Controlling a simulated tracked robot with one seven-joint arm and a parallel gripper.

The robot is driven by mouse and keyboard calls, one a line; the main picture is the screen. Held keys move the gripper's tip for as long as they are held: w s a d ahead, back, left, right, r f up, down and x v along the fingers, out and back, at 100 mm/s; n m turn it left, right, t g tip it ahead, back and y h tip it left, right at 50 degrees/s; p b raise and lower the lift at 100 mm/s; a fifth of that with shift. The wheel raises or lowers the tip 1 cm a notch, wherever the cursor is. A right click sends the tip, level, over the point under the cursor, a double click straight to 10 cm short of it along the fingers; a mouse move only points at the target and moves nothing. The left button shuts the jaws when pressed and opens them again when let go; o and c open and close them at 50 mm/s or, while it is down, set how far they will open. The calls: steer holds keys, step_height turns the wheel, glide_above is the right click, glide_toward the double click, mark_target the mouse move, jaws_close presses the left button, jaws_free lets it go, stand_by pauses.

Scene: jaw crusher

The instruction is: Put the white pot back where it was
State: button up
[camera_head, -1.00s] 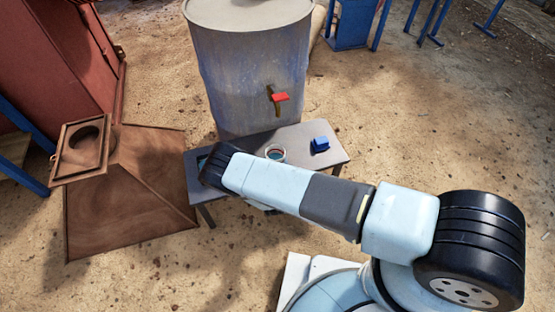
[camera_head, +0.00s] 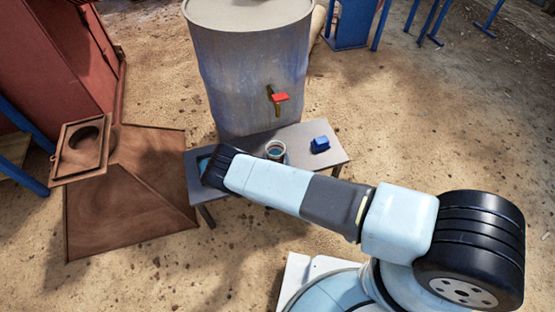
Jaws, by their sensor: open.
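The white pot (camera_head: 276,149) is small and round, with a pale rim and a bluish inside. It shows near the middle of the small grey table, in front of the barrel and just beyond my arm. My arm hides the area below it, so I cannot tell whether its base rests flat on the table. My arm reaches left across the table's front, its dark wrist over the left end. My gripper is hidden behind the wrist and forearm, so its jaws do not show.
A large grey barrel (camera_head: 248,75) with a red-handled tap (camera_head: 280,97) stands behind the table (camera_head: 297,133). A blue object (camera_head: 320,145) sits at the table's right. A teal patch (camera_head: 203,163) shows at its left end. A rusty brown hopper (camera_head: 125,185) is left of the table.

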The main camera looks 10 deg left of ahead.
steer(key=v, duration=1.2)
steer(key=shift+r, duration=0.15)
stand_by(1.0)
